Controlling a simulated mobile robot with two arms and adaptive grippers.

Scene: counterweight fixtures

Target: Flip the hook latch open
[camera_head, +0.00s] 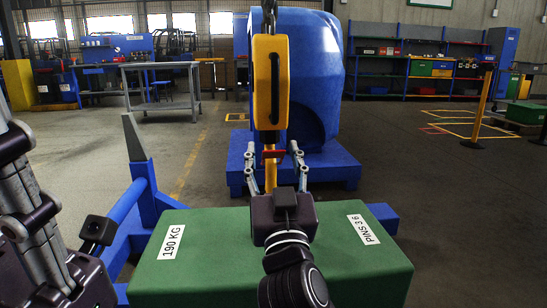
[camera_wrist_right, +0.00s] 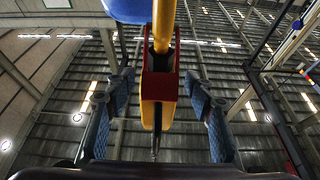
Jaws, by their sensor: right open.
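A yellow hook block (camera_head: 272,82) hangs in front of me, with a yellow hook (camera_head: 270,178) below it. A red latch (camera_head: 272,154) sits at the hook; it also shows in the right wrist view (camera_wrist_right: 158,86), around the yellow shank. My right gripper (camera_head: 272,151) is open, one finger on each side of the latch. The right wrist view shows gaps between both fingers (camera_wrist_right: 159,80) and the red latch. The hook's lower end is partly hidden behind my right wrist.
A green counterweight block (camera_head: 190,275) marked 190 KG lies below my right arm, with a blue frame (camera_head: 141,185) at its left. A large blue rounded body (camera_head: 318,75) stands on a blue base (camera_head: 340,172) behind the hook.

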